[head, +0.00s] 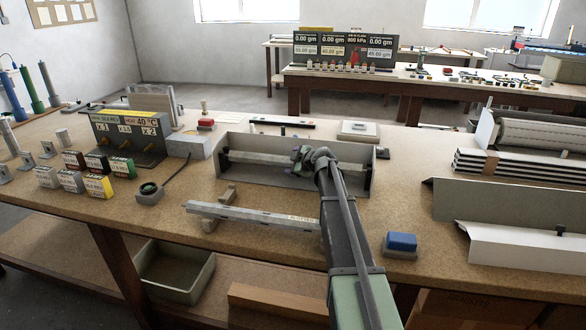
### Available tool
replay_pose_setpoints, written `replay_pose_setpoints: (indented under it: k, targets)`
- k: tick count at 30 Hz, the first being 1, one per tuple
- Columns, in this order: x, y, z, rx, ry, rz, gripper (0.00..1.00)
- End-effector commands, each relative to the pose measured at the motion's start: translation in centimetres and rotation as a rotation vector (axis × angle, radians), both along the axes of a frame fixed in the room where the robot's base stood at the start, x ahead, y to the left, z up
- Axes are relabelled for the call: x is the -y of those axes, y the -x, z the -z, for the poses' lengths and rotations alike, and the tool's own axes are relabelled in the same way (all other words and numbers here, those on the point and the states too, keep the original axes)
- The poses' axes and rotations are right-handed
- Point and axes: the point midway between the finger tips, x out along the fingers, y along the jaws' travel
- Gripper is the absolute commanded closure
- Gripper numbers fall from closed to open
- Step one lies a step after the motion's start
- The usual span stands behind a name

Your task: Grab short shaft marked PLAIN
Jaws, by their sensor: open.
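No label reading PLAIN is legible in the head view, so I cannot tell which part is the short shaft marked PLAIN. A grey bar (250,215) rests across small blocks near the table's front, with a tag that seems to read SLOTTED. Another pale bar (258,159) lies inside a long grey open box behind it. My gripper (299,158) is over that box, close to the bar; I cannot tell whether it touches. My gripper is open, its fingers small and partly hidden by my wrist. My arm hides part of the box.
The grey box's (366,176) walls stand around my gripper. Labelled small boxes (98,186) and a display unit (128,135) stand left. A blue block (402,242) sits right of my arm. White profiles (515,245) fill the right side. Bare tabletop (270,250) lies in front.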

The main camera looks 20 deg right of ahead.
Motion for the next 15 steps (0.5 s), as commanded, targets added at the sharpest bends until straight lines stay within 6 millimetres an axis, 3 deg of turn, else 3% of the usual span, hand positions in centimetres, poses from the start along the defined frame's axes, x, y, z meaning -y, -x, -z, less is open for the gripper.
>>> replay_pose_setpoints:
  k: [6, 15]
  targets:
    - [-0.10, -0.22, 0.08, 0.000, -0.001, 0.000, 0.20]
    - [-0.08, -0.20, 0.08, 0.000, -0.001, 0.000, 0.66]
